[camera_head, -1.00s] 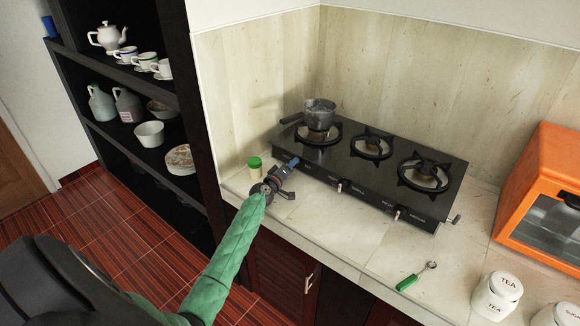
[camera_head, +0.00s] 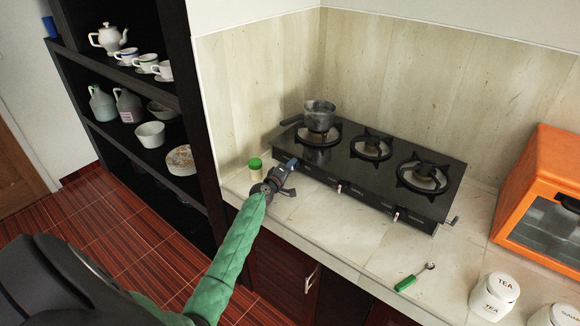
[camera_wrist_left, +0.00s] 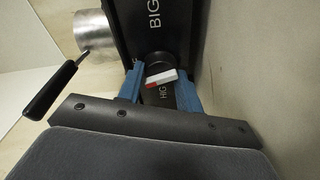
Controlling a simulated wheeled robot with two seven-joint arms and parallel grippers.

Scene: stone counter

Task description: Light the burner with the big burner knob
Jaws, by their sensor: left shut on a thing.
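The black stove (camera_head: 350,184) stands on the counter with a row of knobs along its front. The big burner knob (camera_wrist_left: 162,78), with a white and red mark, sits between my left gripper's blue fingers (camera_wrist_left: 160,88) in the left wrist view, beside the letters "BIG". In the head view my left gripper (camera_head: 290,164) is shut on it at the stove's front left, hiding the knob there. My right gripper is out of view.
A green-lidded jar (camera_head: 255,165) stands close to the left of my gripper. A green-handled tool (camera_head: 407,282), white canisters (camera_head: 494,296) and an orange oven (camera_head: 545,200) are to the right. Dark shelves (camera_head: 150,100) rise at the left.

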